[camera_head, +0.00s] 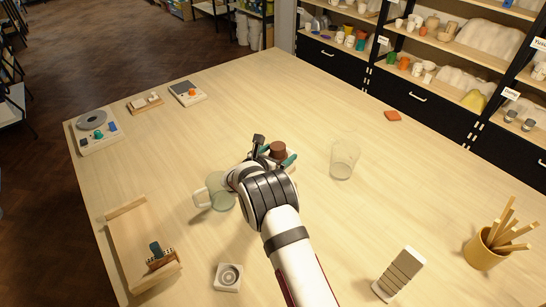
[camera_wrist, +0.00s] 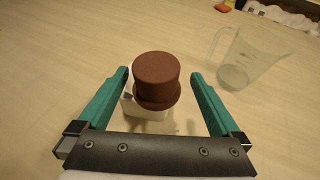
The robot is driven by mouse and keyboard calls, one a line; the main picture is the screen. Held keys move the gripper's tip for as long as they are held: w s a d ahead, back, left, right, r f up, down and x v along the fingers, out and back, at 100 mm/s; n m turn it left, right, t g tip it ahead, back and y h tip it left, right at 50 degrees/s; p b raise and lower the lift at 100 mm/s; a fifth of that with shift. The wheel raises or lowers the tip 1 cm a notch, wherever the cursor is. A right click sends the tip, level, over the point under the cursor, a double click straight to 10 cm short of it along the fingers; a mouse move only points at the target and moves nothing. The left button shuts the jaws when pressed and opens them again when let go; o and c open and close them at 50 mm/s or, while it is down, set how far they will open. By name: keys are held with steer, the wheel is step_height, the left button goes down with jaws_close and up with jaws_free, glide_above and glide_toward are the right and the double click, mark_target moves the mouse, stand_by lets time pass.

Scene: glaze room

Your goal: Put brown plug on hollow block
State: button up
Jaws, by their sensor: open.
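The brown plug (camera_wrist: 157,78), a stubby cylinder with a wider lower rim, stands upright between my fingers; it also shows in the head view (camera_head: 278,149). It appears to rest on a white block (camera_wrist: 150,114), mostly hidden beneath it. I cannot tell whether that block is hollow. My gripper (camera_wrist: 160,88) is open, with one teal finger on each side of the plug and visible gaps to both. In the head view, my gripper (camera_head: 277,156) is partly hidden by my wrist. A pale square block with a round recess (camera_head: 228,277) lies at the front of the table.
A clear beaker (camera_head: 345,160) stands right of my gripper, and a clear mug (camera_head: 217,192) is close on the left. A wooden tray (camera_head: 128,209) is at left, a ribbed grey block (camera_head: 398,274) and a yellow stick holder (camera_head: 482,252) at right. The table's back middle is clear.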

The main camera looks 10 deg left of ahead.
steer(key=v, duration=1.2)
steer(key=s+d+r+m+g+h, duration=0.2)
steer(key=s+d+r+m+g, duration=0.15)
steer(key=d+m, duration=0.35)
steer(key=s+d+r+m+g+h, duration=0.25)
steer(key=d+r+m, duration=0.2)
steer(key=d, duration=0.45)
steer(key=s+d+r+m+g+y, duration=0.2)
steer(key=s+d+m+g, duration=0.2)
steer(key=s+d+m, duration=0.55)
steer(key=s+a+m+g+y, duration=0.1)
steer(key=s+a+m+y, duration=0.3)
steer(key=s+m, duration=0.4)
steer(key=s+a+m+g+y, duration=0.1)
steer(key=s+a+m+y, duration=0.3)
steer(key=s+m, duration=0.4)
steer(key=s+y, duration=0.1)
steer(key=s, duration=0.6)
steer(key=shift+s+a+f+g, duration=0.2)
steer(key=shift+s+a+g, duration=0.1)
steer(key=shift+s+a, duration=0.1)
steer(key=shift+w+y, duration=0.1)
steer(key=shift+y, duration=0.15)
steer(key=shift+c, duration=0.4)
